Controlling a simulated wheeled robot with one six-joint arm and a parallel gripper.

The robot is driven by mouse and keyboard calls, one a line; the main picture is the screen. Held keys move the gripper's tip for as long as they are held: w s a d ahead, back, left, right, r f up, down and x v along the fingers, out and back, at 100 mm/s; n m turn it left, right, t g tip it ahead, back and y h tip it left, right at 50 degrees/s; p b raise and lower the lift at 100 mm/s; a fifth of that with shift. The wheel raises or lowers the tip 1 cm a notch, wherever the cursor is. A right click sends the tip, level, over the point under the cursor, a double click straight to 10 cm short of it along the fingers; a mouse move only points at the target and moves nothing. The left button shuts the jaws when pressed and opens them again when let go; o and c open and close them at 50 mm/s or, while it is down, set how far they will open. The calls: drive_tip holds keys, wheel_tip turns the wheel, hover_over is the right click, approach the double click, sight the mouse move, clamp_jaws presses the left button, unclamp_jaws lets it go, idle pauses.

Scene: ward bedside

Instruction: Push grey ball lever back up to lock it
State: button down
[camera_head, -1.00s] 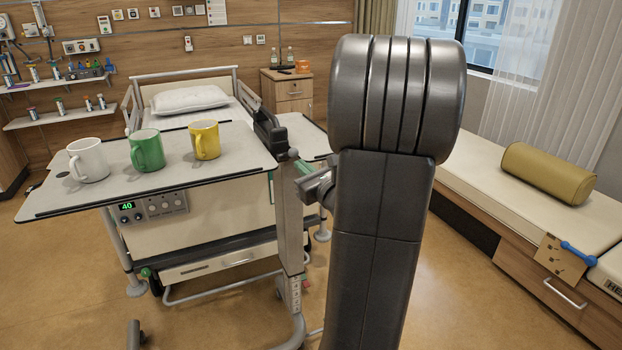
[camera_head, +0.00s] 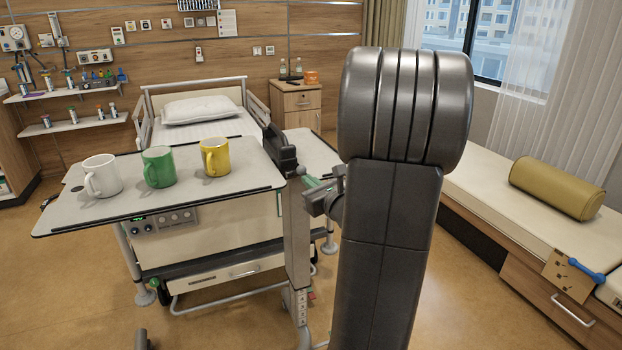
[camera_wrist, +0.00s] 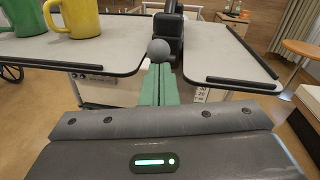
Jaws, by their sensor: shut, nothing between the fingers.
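The grey ball (camera_wrist: 158,49) of the lever shows in the wrist view, just past my fingertips and in front of a dark clamp block (camera_wrist: 168,32) between two table leaves. In the head view the ball (camera_head: 301,171) is small, at the right edge of the overbed table (camera_head: 235,187). My gripper (camera_wrist: 158,67) is shut and empty, its green fingers together and pointing at the ball. In the head view my gripper (camera_head: 307,181) is just below and right of the ball. I cannot tell whether the fingertips touch it. The lever's arm is hidden.
A white mug (camera_head: 102,176), a green mug (camera_head: 160,167) and a yellow mug (camera_head: 215,157) stand on the table. The bed (camera_head: 200,110) is behind it. A couch with a bolster (camera_head: 556,188) is on the right. Open floor lies between.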

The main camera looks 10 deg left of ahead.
sight(303, 166)
wheel_tip(303, 166, up, 2)
drive_tip(key=p, duration=0.4)
drive_tip(key=shift+w+a+r+g+h, duration=0.1)
drive_tip(key=shift+w+r+g+h, duration=0.05)
drive_tip(key=shift+g+h, duration=0.25)
drive_tip(key=p, duration=0.2)
drive_tip(key=r+g+h+p, duration=0.1)
drive_tip(key=p, duration=0.2)
drive_tip(key=shift+w+a+r, duration=0.15)
drive_tip(key=shift+w+a, duration=0.05)
drive_tip(key=shift+w, duration=0.05)
drive_tip(key=w+a+r+g+p, duration=0.1)
drive_tip(key=p, duration=0.4)
drive_tip(key=w+a+r+g+h+p, duration=0.1)
drive_tip(key=r+p, duration=0.1)
drive_tip(key=p, duration=0.3)
drive_tip(key=shift+w+h, duration=0.3)
drive_tip(key=shift+w, duration=0.1)
drive_tip(key=shift+w+a+r+p, duration=0.3)
drive_tip(key=shift+w+a, duration=0.1)
drive_tip(key=shift+w, duration=0.2)
drive_tip(key=shift+w+a+r+p, duration=0.2)
drive_tip(key=shift+w+a+r, duration=0.15)
drive_tip(key=shift+w, duration=0.25)
drive_tip(key=shift+d, duration=0.1)
